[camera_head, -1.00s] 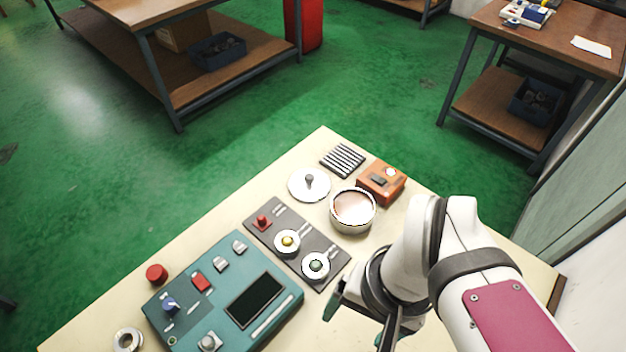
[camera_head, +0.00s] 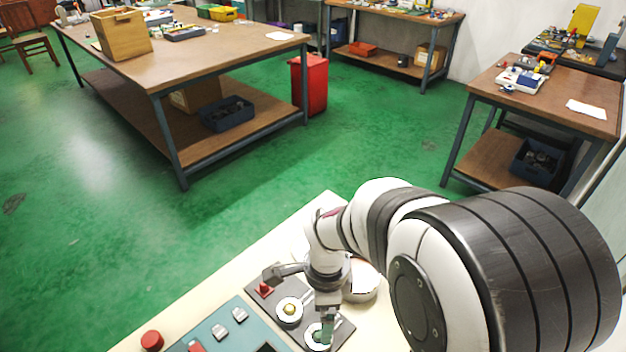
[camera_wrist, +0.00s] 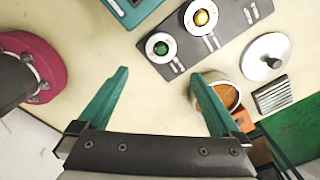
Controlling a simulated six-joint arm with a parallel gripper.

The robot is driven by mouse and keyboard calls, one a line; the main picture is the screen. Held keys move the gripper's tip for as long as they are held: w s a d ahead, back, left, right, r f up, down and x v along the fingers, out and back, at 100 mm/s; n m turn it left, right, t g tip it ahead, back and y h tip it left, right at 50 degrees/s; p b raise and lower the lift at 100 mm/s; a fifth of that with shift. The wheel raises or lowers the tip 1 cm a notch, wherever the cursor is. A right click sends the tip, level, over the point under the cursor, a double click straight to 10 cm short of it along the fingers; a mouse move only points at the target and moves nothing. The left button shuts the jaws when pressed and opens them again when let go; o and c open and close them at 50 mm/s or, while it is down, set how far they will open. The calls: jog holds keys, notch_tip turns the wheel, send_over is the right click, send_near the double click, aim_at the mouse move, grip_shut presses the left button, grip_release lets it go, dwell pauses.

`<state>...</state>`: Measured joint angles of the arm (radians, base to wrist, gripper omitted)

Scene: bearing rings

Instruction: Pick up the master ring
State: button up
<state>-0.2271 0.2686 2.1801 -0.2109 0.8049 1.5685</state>
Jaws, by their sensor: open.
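In the wrist view my gripper (camera_wrist: 160,73) is open and empty, its two teal fingers spread above the cream table. Just beyond and between the fingertips is a pale ring around a green-centred post (camera_wrist: 161,47) on a dark plate (camera_wrist: 228,27). A second pale ring around a yellow-centred post (camera_wrist: 201,16) is farther along the plate. In the head view the red post (camera_head: 264,290) has no visible ring, while the yellow (camera_head: 289,311) and green (camera_head: 317,336) posts do. Which ring is the master ring I cannot tell.
A round metal vessel with a brown inside (camera_wrist: 228,96) stands close to the right finger. Beyond it are a knobbed disc (camera_wrist: 265,58), a slotted block (camera_wrist: 272,96) and an orange box (camera_wrist: 243,120). A teal panel (camera_head: 225,325) and a red button (camera_head: 152,340) lie left.

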aim_at(319, 335)
jog(key=f, duration=1)
jog(key=shift+a+f, duration=0.25)
jog(key=shift+a, duration=0.15)
grip_shut()
